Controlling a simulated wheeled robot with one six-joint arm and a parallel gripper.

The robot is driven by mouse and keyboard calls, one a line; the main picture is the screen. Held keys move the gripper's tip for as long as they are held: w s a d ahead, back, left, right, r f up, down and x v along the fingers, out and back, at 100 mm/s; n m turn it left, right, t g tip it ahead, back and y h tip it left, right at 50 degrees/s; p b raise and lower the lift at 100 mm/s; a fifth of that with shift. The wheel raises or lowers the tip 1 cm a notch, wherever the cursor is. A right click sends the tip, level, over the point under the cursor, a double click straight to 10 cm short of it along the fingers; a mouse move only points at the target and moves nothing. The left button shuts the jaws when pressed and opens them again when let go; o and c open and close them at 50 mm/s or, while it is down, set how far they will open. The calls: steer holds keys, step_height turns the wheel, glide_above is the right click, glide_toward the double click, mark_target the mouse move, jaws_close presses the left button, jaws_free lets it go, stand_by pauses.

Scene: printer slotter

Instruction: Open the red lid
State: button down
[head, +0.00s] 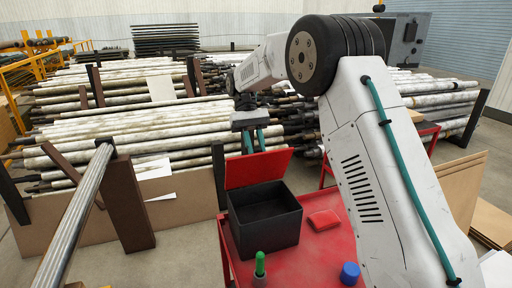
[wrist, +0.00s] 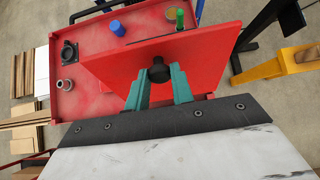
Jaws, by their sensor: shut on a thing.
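The red lid (head: 258,169) stands raised and tilted at the back edge of the open black box (head: 265,222). The box's dark inside shows in the head view. In the wrist view the lid (wrist: 205,55) fills the upper middle, with a round black knob (wrist: 158,68) on its face. My gripper (wrist: 158,76) has its two teal fingers shut on this knob, one on each side. In the head view my gripper (head: 254,148) is behind the top of the lid, and the knob is hidden there.
The box stands on a red cart top (head: 300,262). A green bottle-like item (head: 260,264), a blue cylinder (head: 349,273) and a small red block (head: 323,220) are around it. In the wrist view a black fitting (wrist: 69,50) and a metal ring (wrist: 64,86) lie on the cart. Pipe racks stand behind.

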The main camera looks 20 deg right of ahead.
steer(key=c, duration=1.2)
jaws_free()
steer(key=shift+r, duration=0.25)
steer(key=r, duration=0.3)
steer(key=shift+s, duration=0.35)
steer(key=s+r, duration=0.1)
steer(key=s, duration=1.4)
steer(key=shift+d+r, duration=0.2)
steer(key=shift+d, duration=0.15)
steer(key=shift+s, duration=0.1)
steer(key=shift+c, duration=0.4)
